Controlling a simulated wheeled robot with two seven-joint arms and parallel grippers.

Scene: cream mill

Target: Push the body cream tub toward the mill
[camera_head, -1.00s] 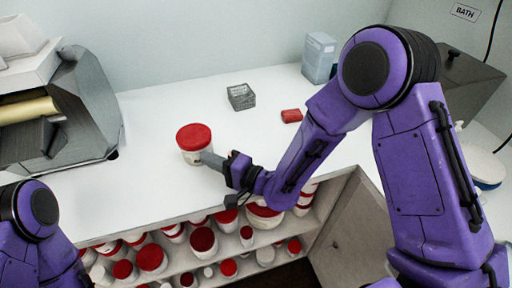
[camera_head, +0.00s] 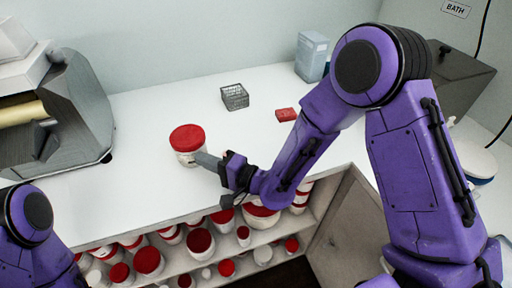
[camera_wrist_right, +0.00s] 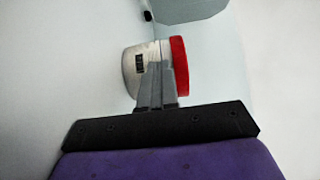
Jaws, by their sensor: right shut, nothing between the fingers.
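The body cream tub (camera_head: 187,158), white with a red lid, stands upright on the white counter, right of the grey mill (camera_head: 88,105). My right gripper (camera_head: 203,158) is shut and empty, with its fingertips at the tub's right front side. In the right wrist view the closed fingers (camera_wrist_right: 157,86) overlap the tub (camera_wrist_right: 135,68), whose red lid is at the right. They look touching or very close; I cannot tell which. A grey piece, probably the mill, shows at the top there. My left arm is at the lower left of the head view; its gripper is out of frame.
Shelves below the counter edge hold several red-lidded tubs (camera_head: 149,261). The counter between tub and mill is clear.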

